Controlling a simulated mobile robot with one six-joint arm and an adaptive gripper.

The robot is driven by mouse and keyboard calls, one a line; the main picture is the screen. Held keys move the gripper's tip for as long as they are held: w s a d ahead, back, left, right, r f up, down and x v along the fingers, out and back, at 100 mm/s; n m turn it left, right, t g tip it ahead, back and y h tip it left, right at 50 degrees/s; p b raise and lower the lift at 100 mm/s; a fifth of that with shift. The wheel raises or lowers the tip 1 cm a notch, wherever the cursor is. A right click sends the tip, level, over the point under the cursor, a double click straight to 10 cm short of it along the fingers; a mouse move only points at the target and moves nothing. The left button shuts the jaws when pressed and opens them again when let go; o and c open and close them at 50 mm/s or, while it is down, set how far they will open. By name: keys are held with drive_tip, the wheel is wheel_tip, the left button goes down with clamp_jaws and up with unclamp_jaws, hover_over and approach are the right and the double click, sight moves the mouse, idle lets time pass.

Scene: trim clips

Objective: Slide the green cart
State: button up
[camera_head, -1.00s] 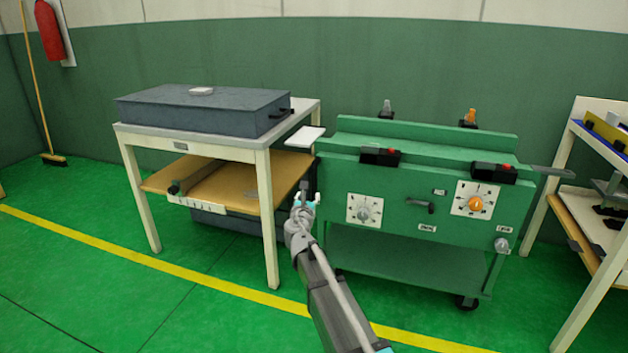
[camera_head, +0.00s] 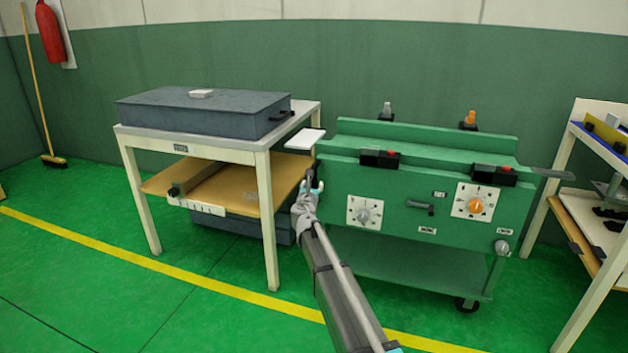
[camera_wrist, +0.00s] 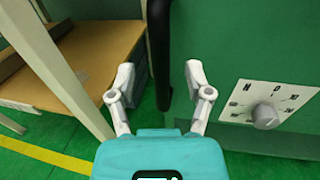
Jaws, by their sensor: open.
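The green cart (camera_head: 400,239) stands right of the middle in the head view, with dials on its front and a low shelf on casters. Its green front face also fills the right of the wrist view (camera_wrist: 245,55). A black upright bar (camera_wrist: 159,45) runs along the cart's left edge. My gripper (camera_head: 314,182) is at that left edge, near the bar's height. In the wrist view, my gripper (camera_wrist: 160,80) is open, with one finger on each side of the bar. Whether either finger touches the bar cannot be told.
A cream table (camera_head: 264,210) with a grey case (camera_head: 200,112) on top and a brown lower shelf (camera_head: 225,183) stands close on the left. Another shelf unit (camera_head: 585,280) stands to the right, with a gap. A yellow line (camera_head: 100,240) crosses the green floor in front.

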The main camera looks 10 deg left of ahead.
sight(314, 180)
drive_tip(key=shift+w+a, duration=0.15)
drive_tip(key=shift+w, duration=2.3)
drive_tip(key=shift+c, duration=0.3)
clamp_jaws()
